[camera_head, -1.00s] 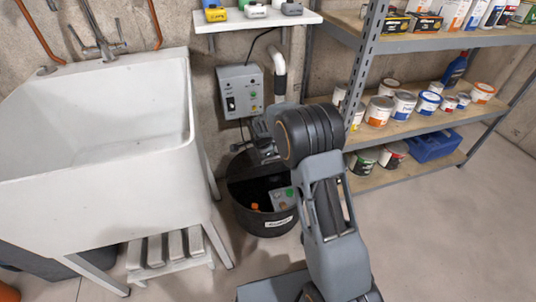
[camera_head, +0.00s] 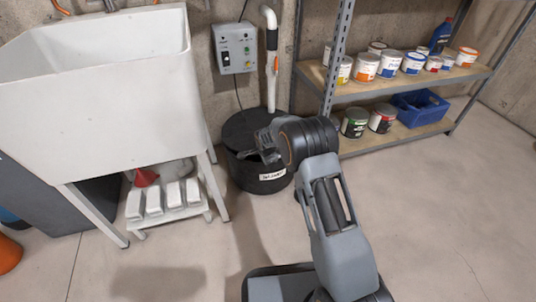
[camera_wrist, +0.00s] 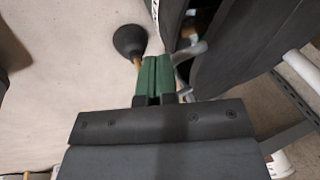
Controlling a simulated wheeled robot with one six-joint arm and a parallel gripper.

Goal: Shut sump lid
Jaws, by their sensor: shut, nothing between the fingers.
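The sump is a round black basin (camera_head: 247,180) with a white label on its front, on the floor below the grey control box. My gripper hides the front right of the rim, so I cannot tell whether the lid sits flush there. My gripper (camera_head: 250,155) is at the basin's front upper edge, in front of the lid. In the wrist view its green fingers (camera_wrist: 155,70) are together and empty, beside a dark curved surface (camera_wrist: 235,45).
A white sink (camera_head: 100,90) stands left, with a low slatted stool (camera_head: 170,205) beneath it. A metal shelf with paint cans (camera_head: 388,62) and a blue crate (camera_head: 420,108) stands right. A white pipe (camera_head: 271,70) rises behind the basin. Floor is clear at front right.

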